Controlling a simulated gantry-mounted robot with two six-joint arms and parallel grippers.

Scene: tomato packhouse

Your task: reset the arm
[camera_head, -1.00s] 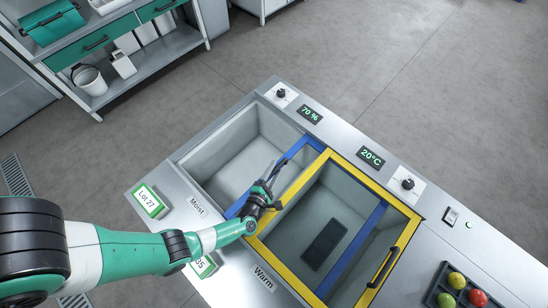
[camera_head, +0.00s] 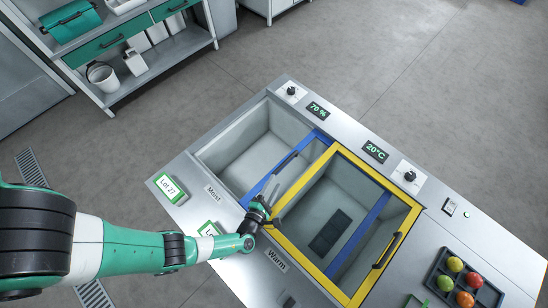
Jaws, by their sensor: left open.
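My left arm comes in from the left in white, green and black. Its gripper (camera_head: 275,203) is open, with nothing seen between its fingers. It is over the front part of the cabinet, by the near left corner of the yellow-framed lid (camera_head: 312,264). Whether it touches the frame I cannot tell. My right gripper is not in view.
The cabinet has a "Moist" bin (camera_head: 235,170) with a blue-framed lid (camera_head: 262,182) beside the "Warm" bin. A black tray (camera_head: 436,268) with several tomatoes lies at the right. Green lot signs (camera_head: 170,187) stand along the front. A shelf unit (camera_head: 150,72) stands at the back left.

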